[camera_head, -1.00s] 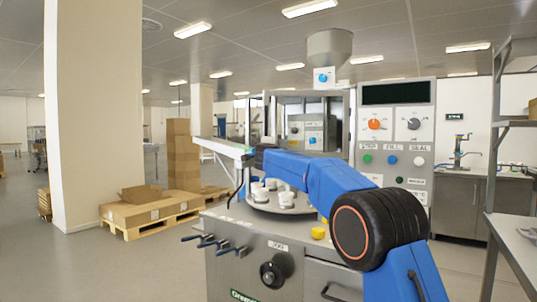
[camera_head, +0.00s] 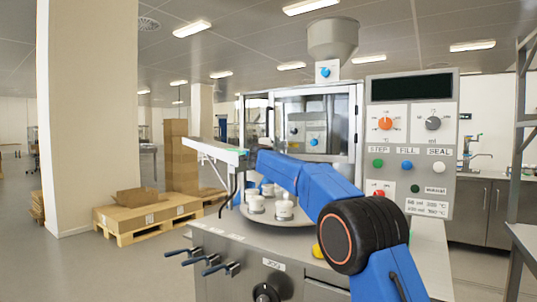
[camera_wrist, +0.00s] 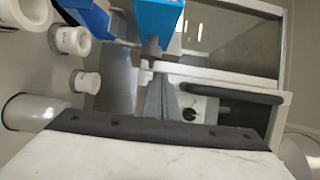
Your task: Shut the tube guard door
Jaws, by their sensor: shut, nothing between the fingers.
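The glazed tube guard door (camera_head: 288,93) has a pale metal frame and stands on the machine below the hopper. A dark vertical handle (camera_head: 268,122) shows at its left side; I cannot tell how wide the gap is. In the wrist view, a pale door frame (camera_wrist: 215,74) with a long black handle (camera_wrist: 235,93) lies beyond my gripper. My gripper (camera_wrist: 158,74) is shut and empty, its grey fingertips appearing close to the frame; contact cannot be told. In the head view my blue arm hides the gripper.
White cups (camera_head: 283,209) stand on the round turntable (camera_head: 290,222) below the door. A pale chute (camera_head: 215,151) sticks out left. The control panel (camera_head: 410,140) rises at right. A grey shelf (camera_head: 522,150) stands far right. Boxes on a pallet (camera_head: 150,226) stand left, with open floor nearby.

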